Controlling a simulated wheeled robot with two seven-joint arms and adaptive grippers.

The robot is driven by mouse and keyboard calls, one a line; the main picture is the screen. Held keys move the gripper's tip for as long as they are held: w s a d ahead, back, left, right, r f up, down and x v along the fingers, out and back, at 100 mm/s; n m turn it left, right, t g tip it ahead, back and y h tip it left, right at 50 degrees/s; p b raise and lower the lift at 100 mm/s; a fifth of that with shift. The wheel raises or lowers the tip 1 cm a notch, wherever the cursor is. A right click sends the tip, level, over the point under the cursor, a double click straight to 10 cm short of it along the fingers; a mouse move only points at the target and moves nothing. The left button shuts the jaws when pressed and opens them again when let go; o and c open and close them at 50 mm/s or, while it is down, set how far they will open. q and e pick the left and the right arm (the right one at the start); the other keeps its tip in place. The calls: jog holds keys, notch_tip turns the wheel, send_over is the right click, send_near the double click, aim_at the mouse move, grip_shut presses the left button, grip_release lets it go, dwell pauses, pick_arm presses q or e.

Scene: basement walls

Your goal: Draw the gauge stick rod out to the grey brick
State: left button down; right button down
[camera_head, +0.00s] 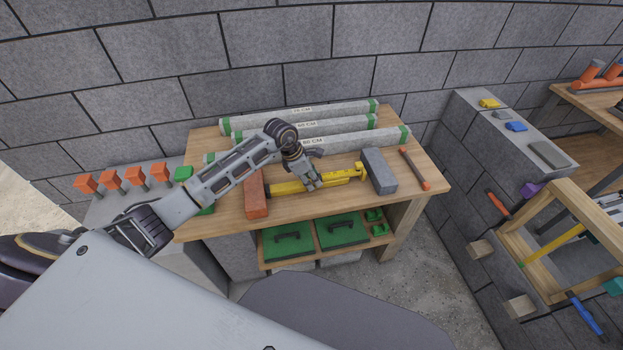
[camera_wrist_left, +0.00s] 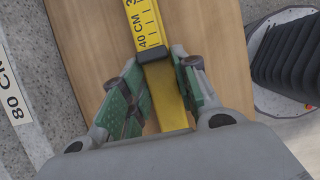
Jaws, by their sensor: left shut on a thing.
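The yellow gauge stick (camera_head: 340,176) lies along the front part of the wooden workbench. Its left end is near the red brick (camera_head: 256,195), and its right end is close to the grey brick (camera_head: 379,170); I cannot tell if it touches. My left gripper (camera_head: 312,184) is shut on the stick from above, near its middle. In the left wrist view, its green-padded fingers (camera_wrist_left: 164,72) flank the stick by a black collar (camera_wrist_left: 152,54). Beyond the collar, the scale rod (camera_wrist_left: 143,22) shows a 40 CM mark. My right gripper is not in view.
Three grey tubes (camera_head: 355,139) with green ends lie behind the stick. An orange-handled tool (camera_head: 415,168) lies right of the grey brick. Green cases (camera_head: 342,231) sit on the lower shelf. A wooden frame (camera_head: 547,225) stands at the right.

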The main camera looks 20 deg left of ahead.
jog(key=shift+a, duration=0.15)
pick_arm(q)
jog(key=shift+a, duration=0.15)
jog(key=c, duration=1.5)
grip_release()
jog(key=o, duration=0.5)
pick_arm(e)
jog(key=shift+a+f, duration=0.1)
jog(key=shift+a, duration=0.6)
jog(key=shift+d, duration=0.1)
